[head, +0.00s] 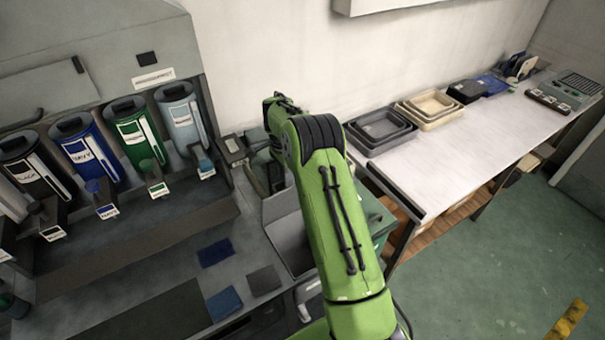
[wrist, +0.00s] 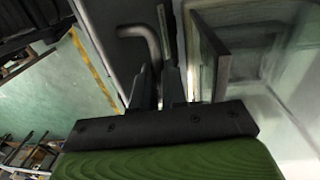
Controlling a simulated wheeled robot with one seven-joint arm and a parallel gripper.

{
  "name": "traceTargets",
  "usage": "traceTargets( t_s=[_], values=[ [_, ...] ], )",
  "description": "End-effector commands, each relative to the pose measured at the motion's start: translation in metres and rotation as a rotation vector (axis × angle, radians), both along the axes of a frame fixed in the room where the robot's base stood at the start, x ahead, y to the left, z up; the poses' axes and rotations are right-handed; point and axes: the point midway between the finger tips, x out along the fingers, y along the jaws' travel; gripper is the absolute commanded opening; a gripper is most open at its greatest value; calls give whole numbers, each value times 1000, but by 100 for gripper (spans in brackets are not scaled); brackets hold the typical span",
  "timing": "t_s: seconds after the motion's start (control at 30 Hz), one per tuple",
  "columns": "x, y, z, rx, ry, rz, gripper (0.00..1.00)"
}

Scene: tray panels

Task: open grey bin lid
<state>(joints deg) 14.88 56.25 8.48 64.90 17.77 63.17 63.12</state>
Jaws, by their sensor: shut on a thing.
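In the wrist view my gripper (wrist: 158,72) is shut on a bent grey bar handle (wrist: 142,38). The handle stands by a flat grey panel (wrist: 106,38), which I take to be the grey bin lid. To the right of the fingers are a darker upright panel (wrist: 208,48) and a pale, blurred hollow. In the head view my green arm hides the gripper and handle. A grey panel (head: 288,238) shows just left of the arm, partly covered by it. I cannot tell how far the lid stands open.
Black, blue (head: 88,150), green (head: 138,135) and light grey (head: 183,115) canisters stand at the left. Coloured squares (head: 216,252) lie on the counter in front. Grey trays (head: 380,130) and beige trays (head: 430,107) sit on the right table (head: 440,165).

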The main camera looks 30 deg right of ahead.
Motion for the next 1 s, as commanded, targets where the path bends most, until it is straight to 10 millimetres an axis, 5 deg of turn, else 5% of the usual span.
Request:
traceTargets(
  t_s=[0.47, 0.5, 0.67, 1.0],
  values=[
    [8, 9, -4, 1, -13, 12, 0],
    [8, 9, -3, 1, -14, 12, 14],
    [8, 9, -3, 0, -14, 11, 38],
    [4, 0, -1, -3, -15, 3, 38]
  ],
)
